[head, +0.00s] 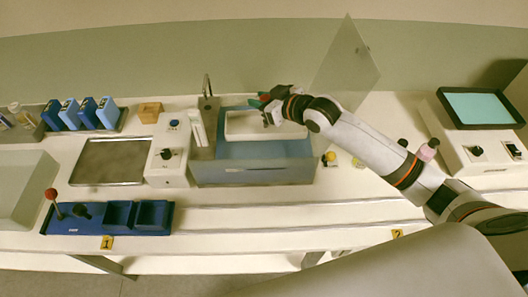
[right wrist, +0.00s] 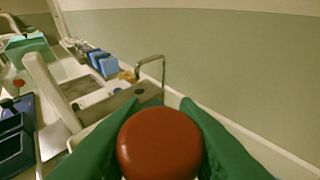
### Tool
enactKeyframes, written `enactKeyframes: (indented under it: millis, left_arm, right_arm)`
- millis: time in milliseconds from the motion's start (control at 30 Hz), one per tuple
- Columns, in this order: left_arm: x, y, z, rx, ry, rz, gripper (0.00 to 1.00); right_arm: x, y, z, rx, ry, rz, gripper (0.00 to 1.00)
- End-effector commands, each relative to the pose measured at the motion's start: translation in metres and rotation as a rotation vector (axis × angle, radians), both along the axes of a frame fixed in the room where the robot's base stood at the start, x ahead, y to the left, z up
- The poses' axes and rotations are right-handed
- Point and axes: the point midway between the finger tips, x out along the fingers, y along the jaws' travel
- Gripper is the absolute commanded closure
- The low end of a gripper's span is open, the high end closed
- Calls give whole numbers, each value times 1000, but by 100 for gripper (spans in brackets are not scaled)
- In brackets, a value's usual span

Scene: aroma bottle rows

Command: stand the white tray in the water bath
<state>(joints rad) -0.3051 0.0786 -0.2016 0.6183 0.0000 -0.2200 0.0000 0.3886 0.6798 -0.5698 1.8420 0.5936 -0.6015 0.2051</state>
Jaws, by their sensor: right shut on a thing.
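The water bath (head: 255,172) is a grey-blue tub in the middle of the bench. The white tray (head: 245,126) shows inside its rim, towards the back; whether it rests on the bottom is hidden. My right gripper (head: 266,101) is over the tray at the back of the bath. In the right wrist view its green fingers are shut on a round red knob (right wrist: 159,145). How the knob joins the tray is hidden by the fingers. My left gripper is not in view.
A clear panel (head: 345,68) stands up at the bath's back right. A tap (head: 207,86) and white control box (head: 168,158) are on its left. A blue block (head: 120,218) with a red-topped rod is front left. A pink-capped bottle (head: 428,150) stands near my right arm.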

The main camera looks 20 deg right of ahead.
Motion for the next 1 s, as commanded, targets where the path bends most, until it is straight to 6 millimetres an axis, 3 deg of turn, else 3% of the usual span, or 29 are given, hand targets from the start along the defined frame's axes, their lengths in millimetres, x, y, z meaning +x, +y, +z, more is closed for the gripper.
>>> enactKeyframes:
  millis: [67,333,700,1000]
  left_arm:
    - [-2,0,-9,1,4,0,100]
    - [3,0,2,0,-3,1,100]
    - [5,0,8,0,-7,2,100]
    - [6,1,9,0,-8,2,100]
  right_arm:
    - [0,0,-14,1,0,0,100]
    - [0,0,-59,1,3,-1,100]
    - [0,0,-103,0,1,0,100]
    - [0,0,-113,1,-2,0,100]
